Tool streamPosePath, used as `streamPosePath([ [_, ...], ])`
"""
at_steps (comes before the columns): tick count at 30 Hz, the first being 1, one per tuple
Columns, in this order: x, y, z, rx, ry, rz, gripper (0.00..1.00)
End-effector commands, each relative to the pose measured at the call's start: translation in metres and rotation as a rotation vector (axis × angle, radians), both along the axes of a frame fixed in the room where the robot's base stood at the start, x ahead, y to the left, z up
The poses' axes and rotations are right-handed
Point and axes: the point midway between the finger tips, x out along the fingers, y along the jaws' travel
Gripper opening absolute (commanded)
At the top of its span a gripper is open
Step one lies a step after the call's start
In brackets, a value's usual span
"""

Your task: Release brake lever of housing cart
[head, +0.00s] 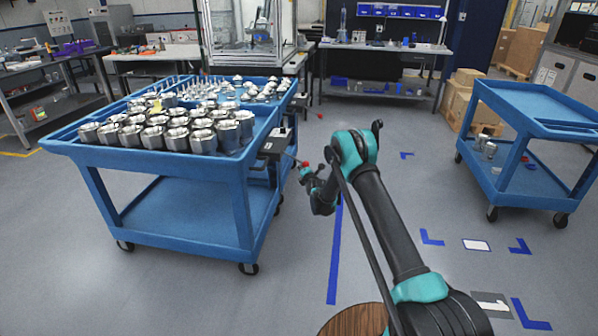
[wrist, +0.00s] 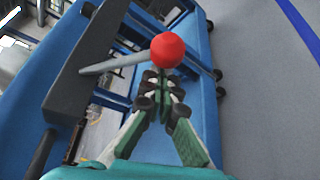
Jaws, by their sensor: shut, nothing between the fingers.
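The blue housing cart (head: 180,180) stands left of centre, its upper tray loaded with metal housings. A dark brake box (head: 276,146) is fixed on its right side. The brake lever shows in the wrist view as a grey rod (wrist: 115,66) with a red ball knob (wrist: 167,50); the knob is also a small red spot in the head view (head: 306,164). My gripper (head: 305,172) is beside the cart's right side, close to the knob. In the wrist view my gripper (wrist: 155,82) is shut and empty, its tips just below the knob. Whether they touch it I cannot tell.
A second blue cart (head: 530,125) stands at the right with a few items on its lower shelf. Workbenches line the back, with cardboard boxes (head: 465,95) near the right bench. The grey floor (head: 400,200) between the carts is open, with blue tape marks.

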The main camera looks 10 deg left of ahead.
Motion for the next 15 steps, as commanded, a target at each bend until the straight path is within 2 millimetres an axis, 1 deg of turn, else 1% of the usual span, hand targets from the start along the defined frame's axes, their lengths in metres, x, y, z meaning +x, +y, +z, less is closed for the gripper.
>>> streamPosePath([
  [8,-0.0001,-0.0003,0.0005,-0.004,0.000,0.000,0.00],
  [15,-0.0003,-0.0036,0.0058,-0.049,0.002,-0.001,0.00],
])
